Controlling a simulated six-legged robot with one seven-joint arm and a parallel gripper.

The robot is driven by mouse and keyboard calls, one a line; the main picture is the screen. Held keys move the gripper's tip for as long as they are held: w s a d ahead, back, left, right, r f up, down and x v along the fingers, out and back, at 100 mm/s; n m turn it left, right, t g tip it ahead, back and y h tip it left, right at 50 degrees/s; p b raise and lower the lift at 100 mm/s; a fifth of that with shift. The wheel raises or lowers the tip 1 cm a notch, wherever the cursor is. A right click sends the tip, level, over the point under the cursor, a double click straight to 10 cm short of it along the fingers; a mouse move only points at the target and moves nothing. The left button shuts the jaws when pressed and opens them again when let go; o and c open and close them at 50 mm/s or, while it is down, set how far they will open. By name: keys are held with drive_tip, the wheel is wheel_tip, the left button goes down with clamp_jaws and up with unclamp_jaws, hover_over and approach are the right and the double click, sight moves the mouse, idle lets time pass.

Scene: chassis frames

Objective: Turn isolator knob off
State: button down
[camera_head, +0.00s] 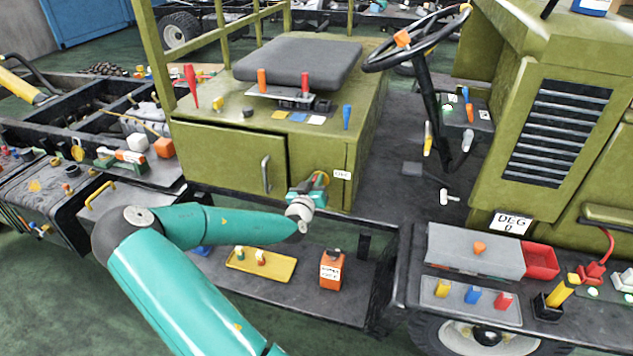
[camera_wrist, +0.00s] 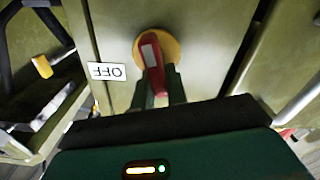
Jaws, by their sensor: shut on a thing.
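The isolator knob (camera_wrist: 152,65) is a red handle with a pale stripe on a round yellow plate (camera_wrist: 173,46), fixed to the green side panel under the seat. In the wrist view it points down toward my gripper, slightly tilted. A white OFF label (camera_wrist: 106,71) stands beside the plate and appears upside down there; it also shows in the head view (camera_head: 341,174). My gripper (camera_wrist: 158,92) is shut on the red knob, with a dark finger on each side. In the head view my gripper (camera_head: 318,186) is at the panel and mostly covers the knob.
A cabinet door with a grey handle (camera_head: 266,174) is left of the knob. Below my arm, a shelf holds a yellow tray (camera_head: 262,270) and an orange box (camera_head: 331,270). A steering wheel (camera_head: 415,38) stands to the right above the open floor plate.

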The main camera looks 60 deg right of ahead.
drive_tip(key=n, duration=0.3)
drive_tip(key=shift+w+a+f+n, duration=0.1)
drive_tip(key=shift+w+f+n, duration=0.1)
drive_tip(key=shift+w+n, duration=0.15)
drive_tip(key=shift+w+f+n, duration=0.1)
drive_tip(key=shift+f+n, duration=0.15)
drive_tip(key=shift+n, duration=1.55)
drive_tip(key=shift+w+f+n, duration=0.1)
drive_tip(key=shift+f+n, duration=0.15)
drive_tip(key=shift+n, duration=1.6)
drive_tip(key=shift+f+n, duration=0.25)
drive_tip(key=shift+n, duration=1.55)
drive_tip(key=c, duration=1.4)
unclamp_jaws()
drive_tip(key=shift+a, duration=0.1)
